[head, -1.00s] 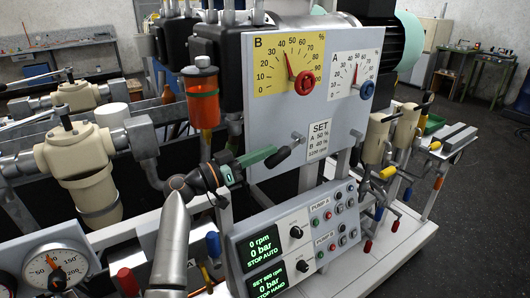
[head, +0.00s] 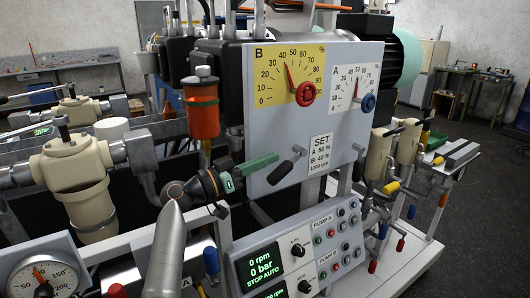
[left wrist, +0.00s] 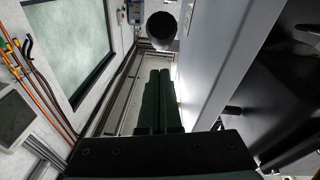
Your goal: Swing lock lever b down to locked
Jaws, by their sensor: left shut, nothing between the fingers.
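Lock lever b, which I take to be the left lever under dial B, has a black grip (head: 280,173) on a short metal stem on the grey panel (head: 215,60). It slants down and left from its pivot. My left gripper (head: 276,157) is shut and empty, its green fingers just above and left of the black grip; I cannot tell whether they touch. In the left wrist view the shut fingers (left wrist: 164,100) point at a dark round grip end (left wrist: 161,27) beyond their tips. My right gripper is not in view.
A second lever (head: 359,150) is on the panel's right side. Dial B has a red knob (head: 306,94), dial A a blue knob (head: 368,103). A SET label (head: 320,148) sits between the levers. The pump control box (head: 300,250) is below; an orange-red cup (head: 202,116) stands left.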

